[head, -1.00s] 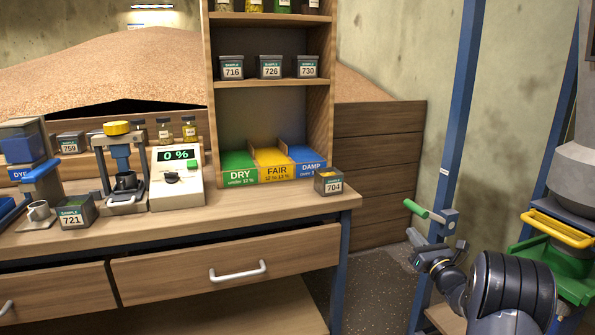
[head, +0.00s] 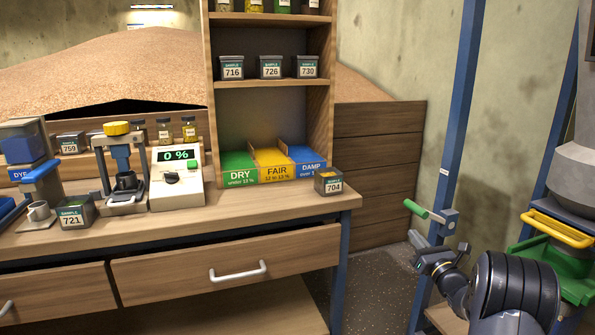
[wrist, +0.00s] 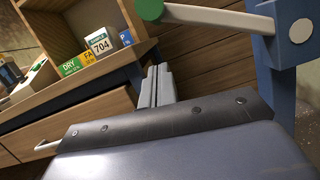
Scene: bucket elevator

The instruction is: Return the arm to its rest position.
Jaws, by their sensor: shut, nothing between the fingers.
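My gripper (head: 424,250) is at the lower right of the head view, at the end of my dark arm, beside the blue frame post. Its fingers are close together with nothing between them, and they also show in the wrist view (wrist: 156,86). A lever with a green grip (head: 416,209) is just above my gripper in the head view. The same lever's pale bar (wrist: 215,18) crosses the top of the wrist view. From the head view I cannot tell whether my gripper touches the lever.
The wooden bench (head: 150,229) fills the left, with sample box 704 (head: 328,184) at its right corner. The blue post (head: 461,120) stands close to my arm. A yellow handle (head: 558,230) over a green part (head: 560,265) is at the far right. Floor shows between bench and post.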

